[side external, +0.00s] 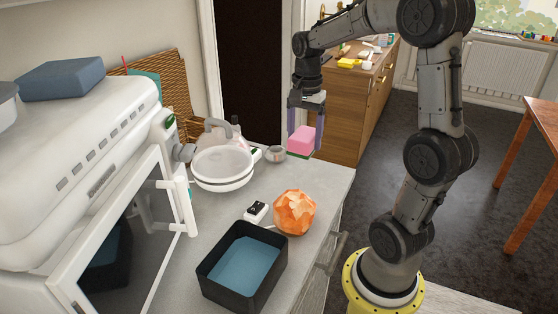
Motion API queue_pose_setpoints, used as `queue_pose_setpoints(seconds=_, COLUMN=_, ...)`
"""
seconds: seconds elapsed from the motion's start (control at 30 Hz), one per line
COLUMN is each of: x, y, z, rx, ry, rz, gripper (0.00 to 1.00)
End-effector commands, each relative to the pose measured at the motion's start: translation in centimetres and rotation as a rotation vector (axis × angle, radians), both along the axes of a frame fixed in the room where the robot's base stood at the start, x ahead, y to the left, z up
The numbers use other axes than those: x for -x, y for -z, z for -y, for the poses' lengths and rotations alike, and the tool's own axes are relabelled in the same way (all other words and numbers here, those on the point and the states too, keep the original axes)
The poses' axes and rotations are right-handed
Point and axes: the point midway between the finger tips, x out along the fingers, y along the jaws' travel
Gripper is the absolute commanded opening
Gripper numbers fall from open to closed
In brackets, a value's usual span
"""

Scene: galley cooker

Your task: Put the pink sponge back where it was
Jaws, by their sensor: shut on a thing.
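The pink sponge (302,138) is a small block at the far right corner of the grey counter. My gripper (305,135) points down from above, with one finger on each side of the sponge, and is shut on it. A dark green flat piece (299,154) shows just under the sponge, at the counter's edge. I cannot tell whether the sponge touches it or hangs slightly above.
A small grey cup (275,154), a white bowl (222,168) and a kettle (215,135) stand left of the sponge. An orange faceted ball (294,212), a white socket block (256,211) and a black bin (243,268) are nearer. A white oven door (125,240) hangs open.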

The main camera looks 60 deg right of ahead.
Motion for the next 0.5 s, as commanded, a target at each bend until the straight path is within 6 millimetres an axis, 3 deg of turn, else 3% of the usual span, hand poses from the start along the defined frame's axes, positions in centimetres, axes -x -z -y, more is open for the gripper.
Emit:
queue_pose_setpoints(seconds=0.3, x=-6.0, y=3.3, z=3.9, rx=-0.002, ry=-0.002, rz=-0.003, gripper=0.22)
queue_pose_setpoints(seconds=0.5, x=-8.4, y=6.6, z=5.5, rx=-0.002, ry=-0.002, rz=-0.003, gripper=0.22)
